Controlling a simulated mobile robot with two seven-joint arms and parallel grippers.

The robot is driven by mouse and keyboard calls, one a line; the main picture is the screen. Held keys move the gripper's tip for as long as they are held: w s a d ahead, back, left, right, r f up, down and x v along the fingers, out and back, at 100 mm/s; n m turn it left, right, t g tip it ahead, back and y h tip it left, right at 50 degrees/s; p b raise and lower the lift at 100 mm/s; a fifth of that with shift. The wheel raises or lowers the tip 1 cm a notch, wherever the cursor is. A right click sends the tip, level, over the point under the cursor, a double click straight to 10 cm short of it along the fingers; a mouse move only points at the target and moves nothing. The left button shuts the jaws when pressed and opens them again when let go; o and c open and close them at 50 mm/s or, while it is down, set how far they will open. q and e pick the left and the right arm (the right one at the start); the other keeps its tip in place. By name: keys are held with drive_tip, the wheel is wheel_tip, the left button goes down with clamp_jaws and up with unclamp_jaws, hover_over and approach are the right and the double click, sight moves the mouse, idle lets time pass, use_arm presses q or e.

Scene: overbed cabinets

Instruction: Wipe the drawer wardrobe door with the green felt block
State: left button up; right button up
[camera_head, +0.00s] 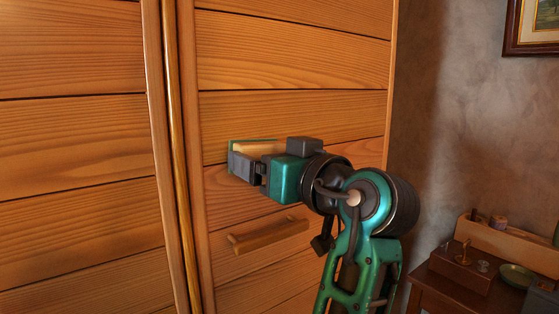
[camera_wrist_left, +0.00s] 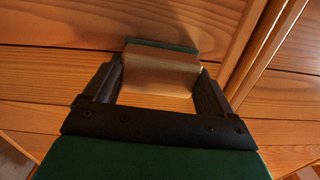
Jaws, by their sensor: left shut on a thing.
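The green felt block (camera_head: 260,148) has a pale tan wooden body with a thin green felt face. My left gripper (camera_head: 243,163) is shut on its wooden body. The felt side faces the wardrobe door (camera_head: 290,107), on a plank above the handle. It looks to be at or very near the door surface; I cannot tell whether it touches. In the left wrist view the block (camera_wrist_left: 160,74) sits between the two dark fingers of the left gripper (camera_wrist_left: 162,85), green felt away from me. My right gripper is not in view.
A wooden bar handle (camera_head: 268,235) sticks out of the door below the gripper. A vertical trim strip (camera_head: 172,130) separates this door from the left one (camera_head: 75,150). At right, a small cabinet holds a wooden box (camera_head: 461,268) and a dish (camera_head: 517,275). A framed picture (camera_head: 530,28) hangs above.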

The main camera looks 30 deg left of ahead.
use_arm(q)
drive_tip(key=shift+s+a, duration=0.2)
drive_tip(key=shift+s, duration=0.35)
drive_tip(key=shift+d, duration=0.1)
drive_tip(key=v, duration=0.6)
drive_tip(key=shift+b, duration=0.35)
drive_tip(key=shift+d, duration=0.1)
drive_tip(key=shift+v, duration=1.45)
